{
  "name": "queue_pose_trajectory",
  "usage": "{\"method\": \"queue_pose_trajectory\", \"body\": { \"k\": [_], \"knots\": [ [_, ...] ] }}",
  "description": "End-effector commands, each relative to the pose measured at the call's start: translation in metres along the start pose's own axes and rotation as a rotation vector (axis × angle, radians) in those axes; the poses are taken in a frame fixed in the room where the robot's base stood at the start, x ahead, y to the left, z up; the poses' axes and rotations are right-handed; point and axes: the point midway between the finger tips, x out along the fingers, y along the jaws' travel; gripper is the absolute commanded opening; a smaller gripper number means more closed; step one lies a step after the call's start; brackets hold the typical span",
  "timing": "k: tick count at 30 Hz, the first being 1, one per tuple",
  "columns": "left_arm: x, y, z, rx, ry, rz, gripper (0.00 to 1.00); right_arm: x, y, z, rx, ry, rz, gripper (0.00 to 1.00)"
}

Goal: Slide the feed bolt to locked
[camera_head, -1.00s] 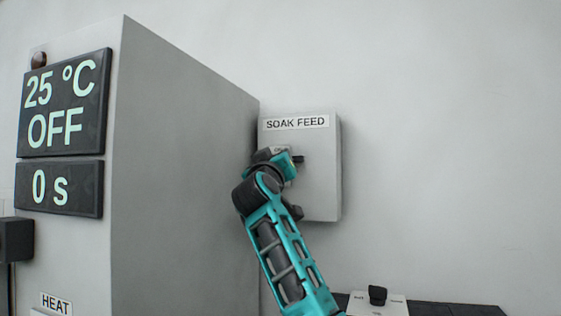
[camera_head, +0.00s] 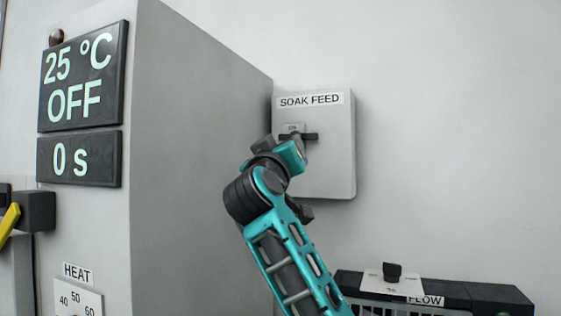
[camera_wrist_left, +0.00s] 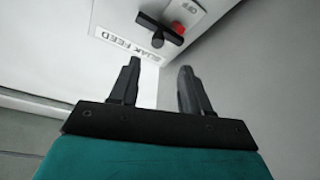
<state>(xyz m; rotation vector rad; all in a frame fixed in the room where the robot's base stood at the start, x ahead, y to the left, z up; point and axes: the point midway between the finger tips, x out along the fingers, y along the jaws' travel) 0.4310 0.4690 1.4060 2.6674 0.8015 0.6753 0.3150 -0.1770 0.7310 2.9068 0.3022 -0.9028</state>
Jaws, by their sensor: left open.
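The grey SOAK FEED box (camera_head: 335,165) is on the wall, right of the large cabinet. Its dark bolt handle (camera_head: 312,136) sticks out below the label, beside a small plate. In the left wrist view the black handle (camera_wrist_left: 160,30) lies just beyond the fingertips, beside a red spot (camera_wrist_left: 178,28) and the word OFF (camera_wrist_left: 194,8). My left gripper (camera_wrist_left: 158,72) is open, with nothing between its fingers, and apart from the handle. In the head view my teal left arm (camera_head: 285,250) reaches up to the box and hides its lower left part. My right gripper is not seen.
The large grey cabinet (camera_head: 195,150) stands close left of the arm, with a display reading 25 °C, OFF and 0 s (camera_head: 83,85). A HEAT dial (camera_head: 78,298) is at lower left. A dark unit labelled FLOW (camera_head: 460,292) with a knob is at lower right. The wall right of the box is clear.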

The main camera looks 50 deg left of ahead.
Motion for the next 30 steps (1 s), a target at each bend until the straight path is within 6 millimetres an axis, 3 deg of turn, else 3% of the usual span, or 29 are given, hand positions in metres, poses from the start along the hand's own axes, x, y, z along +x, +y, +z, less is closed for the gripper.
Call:
{"method": "queue_pose_trajectory", "body": {
  "k": [3,9,30],
  "knots": [
    [-0.018,0.000,0.001,0.000,0.001,0.000,0.47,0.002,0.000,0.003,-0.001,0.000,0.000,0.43],
    [-0.031,0.000,0.000,0.000,0.001,0.000,0.47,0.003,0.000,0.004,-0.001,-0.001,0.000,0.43],
    [-0.031,0.000,0.000,0.000,0.000,0.000,0.47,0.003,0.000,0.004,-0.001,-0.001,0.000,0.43]
  ]
}}
